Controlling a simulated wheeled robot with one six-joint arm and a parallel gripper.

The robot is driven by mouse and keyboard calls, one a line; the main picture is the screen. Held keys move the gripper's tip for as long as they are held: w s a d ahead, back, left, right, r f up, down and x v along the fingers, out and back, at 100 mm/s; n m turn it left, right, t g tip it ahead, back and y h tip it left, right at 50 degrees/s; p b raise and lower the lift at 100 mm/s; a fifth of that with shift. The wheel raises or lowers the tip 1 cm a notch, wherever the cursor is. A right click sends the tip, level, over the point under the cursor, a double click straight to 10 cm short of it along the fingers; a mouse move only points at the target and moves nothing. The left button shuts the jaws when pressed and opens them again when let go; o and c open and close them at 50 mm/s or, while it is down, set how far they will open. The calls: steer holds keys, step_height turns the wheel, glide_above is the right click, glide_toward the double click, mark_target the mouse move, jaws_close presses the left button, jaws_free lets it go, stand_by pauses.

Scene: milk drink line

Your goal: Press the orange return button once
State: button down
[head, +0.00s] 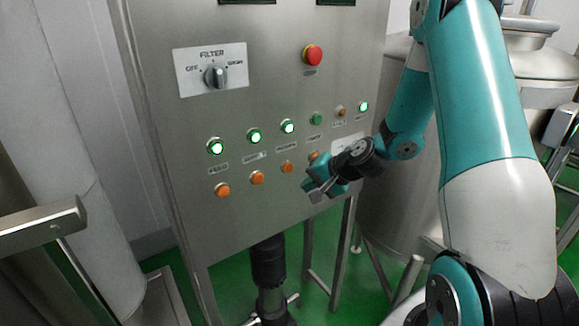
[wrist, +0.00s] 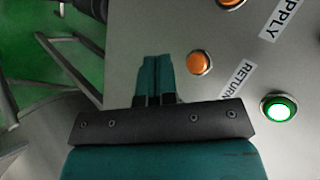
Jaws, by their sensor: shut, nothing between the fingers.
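The orange return button (head: 287,167) is in the lower row of the upright metal panel, third from the left. It also shows in the wrist view (wrist: 199,63), beside the RETURN label (wrist: 238,79). A lit green lamp (wrist: 279,107) is on the label's other side. My gripper (head: 316,197) is shut and empty in front of the panel, below and right of that button in the head view. Its closed teal fingertips (wrist: 155,60) lie left of the button in the wrist view and do not cover it. I cannot tell the gap to the panel.
Another orange button (head: 314,156) is to the right, partly hidden by my gripper; two more (head: 257,177) (head: 222,190) are to the left. A red mushroom button (head: 313,55) and a filter knob (head: 215,76) are higher. A steel tank (head: 390,212) stands right.

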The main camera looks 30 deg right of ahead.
steer(key=shift+w+a+p, duration=0.1)
steer(key=shift+w+p, duration=0.25)
steer(key=shift+w, duration=2.25)
steer(key=shift+w, duration=0.1)
steer(key=shift+w, duration=0.35)
steer(key=shift+w, duration=0.4)
stand_by(0.5)
steer(key=shift+s, duration=0.85)
steer(key=s+b, duration=0.1)
steer(key=s, duration=0.4)
steer(key=shift+b, duration=0.3)
